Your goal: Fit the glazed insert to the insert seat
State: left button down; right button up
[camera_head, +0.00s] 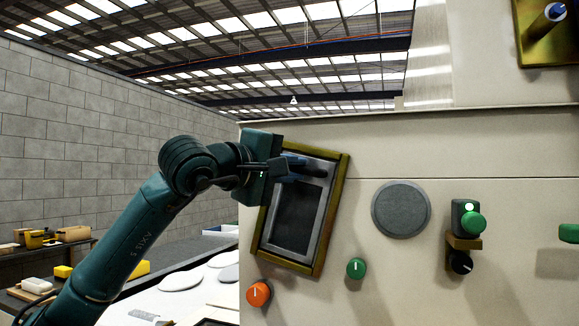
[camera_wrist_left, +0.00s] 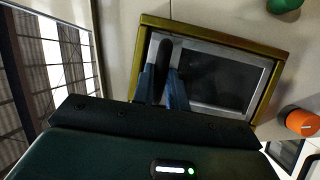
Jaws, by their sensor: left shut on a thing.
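The glazed insert (camera_head: 296,222) is a grey-framed dark pane with a black handle at its upper end. The insert seat (camera_head: 338,196) is a tilted brass-coloured frame on the pale panel. The insert lies within the seat's outline at about the same tilt; I cannot tell whether it is flush. My left gripper (camera_head: 300,170) is shut on the insert's handle. In the left wrist view, its blue fingers (camera_wrist_left: 163,88) stand either side of the handle, with the insert's pane (camera_wrist_left: 222,78) to the right and the seat (camera_wrist_left: 215,27) around it. My right gripper is not in view.
The panel carries an orange knob (camera_head: 258,294), a green knob (camera_head: 356,268), a round grey disc (camera_head: 401,209) and a green-buttoned switch (camera_head: 470,221). A brass plate (camera_head: 545,35) sits at upper right. Benches with loose items stand at lower left.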

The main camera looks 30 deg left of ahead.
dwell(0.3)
pick_arm(q)
jog(key=c, duration=1.3)
grip_release()
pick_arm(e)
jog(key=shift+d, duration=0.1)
pick_arm(q)
jog(key=shift+w, duration=0.1)
jog(key=s, duration=0.2)
jog(key=s+b, duration=0.1)
jog(key=shift+s+a+f, duration=0.15)
jog(key=shift+s+a, duration=0.2)
jog(key=shift+a, duration=0.05)
jog(key=s, duration=0.3)
jog(key=s+a+b, duration=0.1)
jog(key=s, duration=0.2)
jog(key=s+b, duration=0.1)
jog(key=s, duration=0.2)
jog(key=shift+s+a, duration=0.2)
jog(key=shift+a, duration=0.1)
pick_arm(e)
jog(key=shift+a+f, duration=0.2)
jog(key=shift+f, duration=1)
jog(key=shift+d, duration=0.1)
